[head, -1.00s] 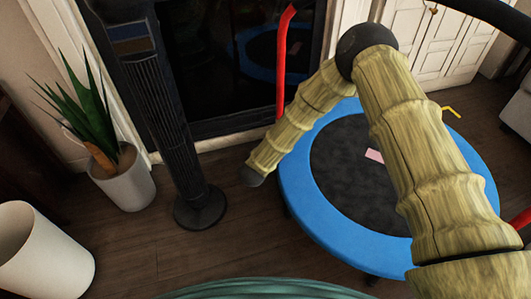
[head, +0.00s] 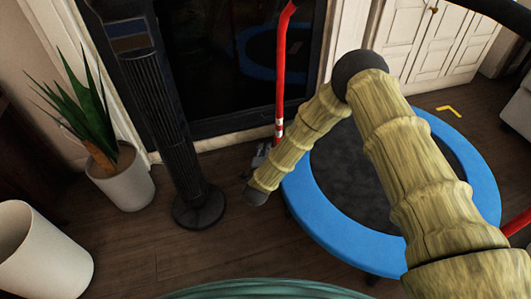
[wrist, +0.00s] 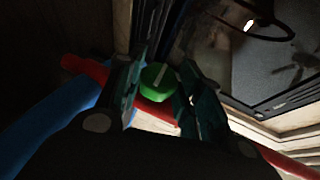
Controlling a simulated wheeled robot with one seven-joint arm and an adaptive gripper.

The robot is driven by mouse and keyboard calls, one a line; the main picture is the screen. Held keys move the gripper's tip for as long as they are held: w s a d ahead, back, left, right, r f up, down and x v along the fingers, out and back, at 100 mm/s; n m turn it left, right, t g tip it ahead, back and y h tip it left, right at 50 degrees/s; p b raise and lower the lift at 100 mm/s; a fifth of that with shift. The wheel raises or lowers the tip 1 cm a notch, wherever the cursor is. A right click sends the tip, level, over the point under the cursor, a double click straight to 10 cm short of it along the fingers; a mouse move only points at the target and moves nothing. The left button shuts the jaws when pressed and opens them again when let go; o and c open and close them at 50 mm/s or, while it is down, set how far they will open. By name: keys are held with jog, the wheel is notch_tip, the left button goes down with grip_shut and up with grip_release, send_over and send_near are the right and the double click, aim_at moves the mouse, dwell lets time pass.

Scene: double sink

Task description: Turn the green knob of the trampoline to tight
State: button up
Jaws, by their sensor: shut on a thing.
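The trampoline has a blue padded rim (head: 325,215), a dark mat (head: 345,180) and a red upright pole (head: 281,80). In the wrist view, the green knob (wrist: 156,82) sits by the red bar (wrist: 84,68), with a pale line on its face. My gripper (wrist: 160,76) has one finger on each side of the knob and is shut on it. In the head view, my gripper (head: 260,156) shows as a small grey shape by the pole's lower part, partly hidden by my arm. The knob is not visible there.
A black tower fan (head: 178,130) stands left of my arm, with a potted plant (head: 125,180) and a white bin (head: 42,255) further left. A dark glass-fronted fireplace (head: 235,60) is behind. White cabinets (head: 420,50) stand at the back right. Floor is clear at front left.

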jog(key=shift+w+r, duration=0.1)
jog(key=shift+w, duration=0.05)
jog(key=o, duration=1)
jog(key=shift+o, duration=0.2)
jog(key=v, duration=1.2)
